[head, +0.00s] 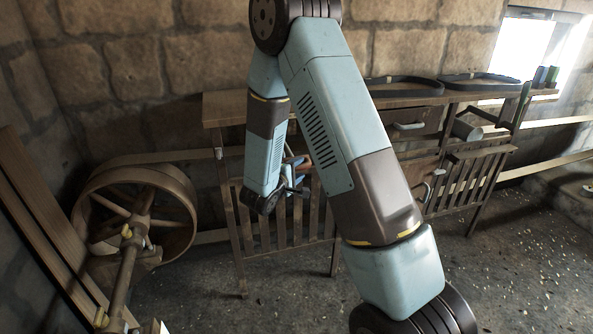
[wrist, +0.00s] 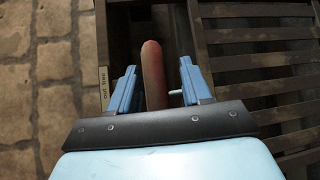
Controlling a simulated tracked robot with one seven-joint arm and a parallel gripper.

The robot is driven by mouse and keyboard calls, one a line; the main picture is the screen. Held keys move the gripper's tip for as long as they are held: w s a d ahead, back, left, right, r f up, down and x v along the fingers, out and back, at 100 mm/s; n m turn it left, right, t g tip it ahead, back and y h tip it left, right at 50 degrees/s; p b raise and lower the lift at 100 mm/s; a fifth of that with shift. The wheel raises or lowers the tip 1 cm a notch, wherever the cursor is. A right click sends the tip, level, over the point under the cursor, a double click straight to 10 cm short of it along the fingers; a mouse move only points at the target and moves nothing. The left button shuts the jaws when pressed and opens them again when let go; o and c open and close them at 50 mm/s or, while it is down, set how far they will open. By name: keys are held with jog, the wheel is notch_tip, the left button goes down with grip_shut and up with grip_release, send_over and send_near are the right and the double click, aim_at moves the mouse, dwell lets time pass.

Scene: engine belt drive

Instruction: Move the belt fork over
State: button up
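A reddish-brown rounded handle (wrist: 153,75) stands between the two blue fingers of my gripper (wrist: 158,88) in the wrist view. It may be the handle of the belt fork. The gripper is open around it, with a gap on both sides. A short pale pin (wrist: 175,92) shows by the right finger. In the head view my gripper (head: 291,178) is low at the front of the wooden bench, partly hidden by my own arm. I cannot make out the fork itself there. A large wooden pulley wheel (head: 92,199) carries the flat belt (head: 160,157) at left.
A small label (wrist: 103,88) with turned lettering is left of the fingers in the wrist view. The slatted wooden bench (head: 225,107) fills the middle of the head view. Dark belt loops (head: 480,82) lie on top. Open floor (head: 520,260) is at right.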

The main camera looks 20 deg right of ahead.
jog(key=shift+a, duration=0.1)
jog(key=v, duration=1.3)
jog(key=shift+s+a, duration=0.15)
jog(key=shift+s, duration=0.15)
jog(key=s+d+r+m+g, duration=0.8)
jog(key=s+d+r+g, duration=0.2)
jog(key=s+d+r, duration=0.25)
jog(key=s+a+r+m+t+y, duration=0.2)
jog(key=s+r+t+y, duration=0.2)
jog(key=s+r+y, duration=0.7)
jog(key=shift+s+a+m+y, duration=0.3)
jog(key=shift+s+a+y, duration=0.1)
jog(key=shift+s, duration=0.3)
